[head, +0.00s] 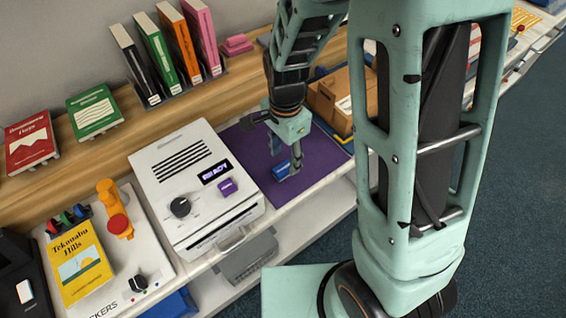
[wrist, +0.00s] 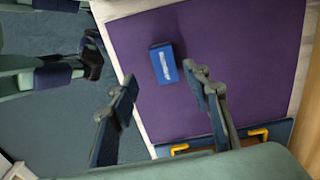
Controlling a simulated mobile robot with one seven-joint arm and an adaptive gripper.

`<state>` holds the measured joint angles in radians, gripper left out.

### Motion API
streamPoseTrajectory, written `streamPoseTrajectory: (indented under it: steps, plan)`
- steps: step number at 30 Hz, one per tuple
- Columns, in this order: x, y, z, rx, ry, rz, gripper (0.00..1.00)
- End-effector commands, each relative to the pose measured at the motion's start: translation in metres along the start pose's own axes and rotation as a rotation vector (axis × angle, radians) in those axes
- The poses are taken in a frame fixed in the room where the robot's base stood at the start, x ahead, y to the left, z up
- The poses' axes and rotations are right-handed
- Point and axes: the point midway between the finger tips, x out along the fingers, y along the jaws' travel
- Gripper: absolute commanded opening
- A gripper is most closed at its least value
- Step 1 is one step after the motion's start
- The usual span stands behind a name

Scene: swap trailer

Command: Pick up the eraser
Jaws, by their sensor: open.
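The eraser looks to be a small blue block with a white label (wrist: 165,63), lying on the purple mat (wrist: 230,50). In the wrist view it is just beyond the fingertips, nearer the right finger, with clear mat around it. My gripper (wrist: 160,78) is open with nothing between its fingers. In the head view my gripper (head: 289,160) is low over the purple mat (head: 325,158), right of the white machine. Blue shows there at the fingers; I cannot tell how much is eraser and how much is finger pad.
The white machine (head: 190,185) with a dial and display stands left of the mat. A brown box (head: 330,100) is behind it. Upright books (head: 175,45) and a pink block (head: 237,44) are on the back shelf. A yellow book (head: 80,262) lies at the left.

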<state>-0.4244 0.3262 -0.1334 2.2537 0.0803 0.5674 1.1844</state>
Motion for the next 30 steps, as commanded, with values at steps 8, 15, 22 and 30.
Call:
streamPoseTrajectory:
  steps: [8,15,22,30]
  plan:
    - [0.018,-0.002,-0.001,0.001,0.000,0.001,0.44]
    - [0.047,-0.007,-0.002,0.001,0.000,0.002,0.44]
    - [0.059,-0.007,-0.003,0.001,0.001,-0.001,0.44]
    - [0.059,-0.007,-0.003,0.001,0.001,-0.002,0.35]
